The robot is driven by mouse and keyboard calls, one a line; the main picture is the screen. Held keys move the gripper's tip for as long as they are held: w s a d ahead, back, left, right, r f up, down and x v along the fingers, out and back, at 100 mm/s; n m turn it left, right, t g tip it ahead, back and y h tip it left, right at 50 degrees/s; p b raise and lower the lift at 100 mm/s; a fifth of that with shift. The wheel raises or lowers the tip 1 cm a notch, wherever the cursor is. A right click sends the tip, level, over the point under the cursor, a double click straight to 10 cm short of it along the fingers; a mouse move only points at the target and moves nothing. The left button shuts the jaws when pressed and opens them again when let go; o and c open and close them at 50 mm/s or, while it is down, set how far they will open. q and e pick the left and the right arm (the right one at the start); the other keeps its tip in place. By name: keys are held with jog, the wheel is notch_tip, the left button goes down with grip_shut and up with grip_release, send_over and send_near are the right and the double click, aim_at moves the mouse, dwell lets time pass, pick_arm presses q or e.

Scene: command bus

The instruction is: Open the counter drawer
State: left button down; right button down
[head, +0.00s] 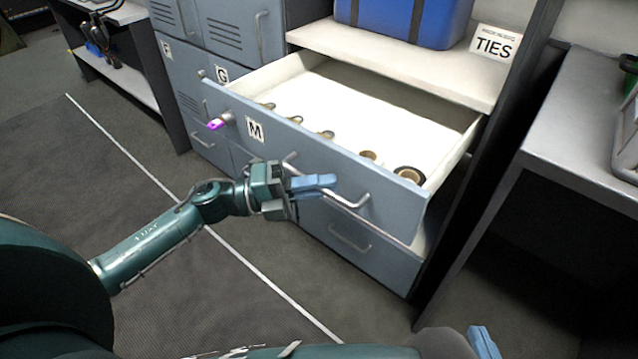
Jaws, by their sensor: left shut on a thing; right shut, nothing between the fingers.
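The counter drawer (340,160), grey-blue with an "M" label, stands pulled well out of the cabinet, showing its white inside. Its bar handle (352,203) runs along the front, partly hidden behind my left gripper. My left gripper (314,185), with blue fingers, is at the drawer front and shut on the handle; the exact contact is partly hidden. My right gripper (484,343) shows only partly at the bottom edge, shut and empty, away from the drawer.
Several round brass-and-dark items (409,174) lie in the drawer. A blue case (405,20) and a "TIES" sign (494,45) are on the shelf above. A grey table (585,140) stands at right. Floor is clear at left.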

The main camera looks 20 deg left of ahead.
pick_arm(q)
jog(key=c, duration=1.5)
grip_release()
jog(key=v, duration=1.3)
jog(key=shift+a+b, duration=0.1)
jog(key=shift+b, duration=0.2)
